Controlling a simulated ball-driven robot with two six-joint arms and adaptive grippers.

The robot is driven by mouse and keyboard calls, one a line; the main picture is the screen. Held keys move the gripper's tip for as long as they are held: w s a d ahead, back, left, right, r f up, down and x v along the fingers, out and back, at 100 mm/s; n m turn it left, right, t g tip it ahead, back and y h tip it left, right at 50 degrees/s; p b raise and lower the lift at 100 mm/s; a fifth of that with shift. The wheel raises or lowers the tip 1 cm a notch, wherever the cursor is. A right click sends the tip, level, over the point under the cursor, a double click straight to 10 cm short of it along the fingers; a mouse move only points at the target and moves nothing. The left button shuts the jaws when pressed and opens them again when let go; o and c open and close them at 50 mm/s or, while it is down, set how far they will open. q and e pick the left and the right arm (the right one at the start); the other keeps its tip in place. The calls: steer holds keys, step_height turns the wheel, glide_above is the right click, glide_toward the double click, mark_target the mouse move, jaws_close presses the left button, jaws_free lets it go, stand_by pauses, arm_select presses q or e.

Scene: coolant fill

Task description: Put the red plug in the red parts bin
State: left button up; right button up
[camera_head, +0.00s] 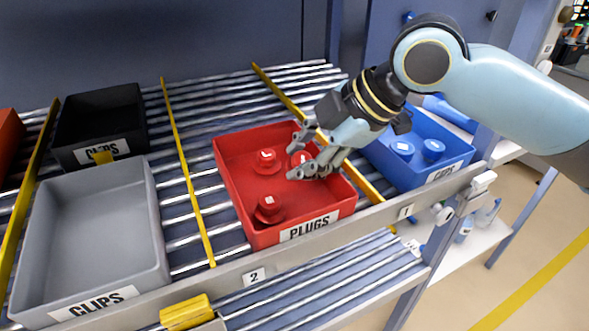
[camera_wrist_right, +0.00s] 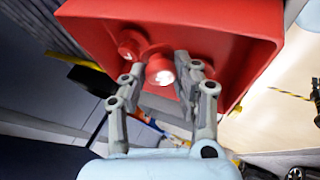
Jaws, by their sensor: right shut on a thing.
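The red parts bin (camera_head: 345,209), labelled PLUGS, stands on the roller rack in the middle of the head view. Its red wall also fills the top of the right wrist view (camera_wrist_right: 225,20). My right gripper (camera_head: 301,156) reaches into the bin from the upper right. It is shut on a red plug (camera_wrist_right: 160,72), which the fingers partly hide in the head view. Two other red plugs, one at the back (camera_head: 267,160) and one at the front (camera_head: 269,208), sit inside the bin. Whether the held plug touches the bin floor is unclear. My left gripper is out of view.
A blue bin (camera_head: 440,178) with blue caps stands to the right, beneath my right arm. A grey CLIPS bin (camera_head: 95,240) and a black CLIPS bin (camera_head: 100,115) stand left. Yellow dividers (camera_head: 187,170) separate the lanes. A metal rail (camera_head: 380,217) runs along the front.

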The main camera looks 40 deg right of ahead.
steer(key=shift+w+d+f, duration=0.1)
steer(key=shift+w+f, duration=0.3)
steer(key=shift+f, duration=0.2)
steer(key=shift+w+d+f, duration=0.1)
steer(key=shift+w+f, duration=0.25)
steer(key=shift+f, duration=0.25)
steer(key=w+g+p, duration=0.1)
steer(key=g, duration=0.1)
steer(key=r+m+g+y+p, duration=0.1)
steer(key=g, duration=0.1)
steer(key=shift+w+d+r+p, duration=0.1)
steer(key=shift+w+p, duration=0.25)
steer(key=shift+p, duration=0.05)
steer(key=shift+w+g, duration=0.15)
steer(key=shift+g, duration=0.35)
steer(key=shift+s+d+f, duration=0.1)
steer(key=shift+s+f, duration=0.1)
steer(key=shift+f, duration=0.9)
steer(key=o, duration=0.9)
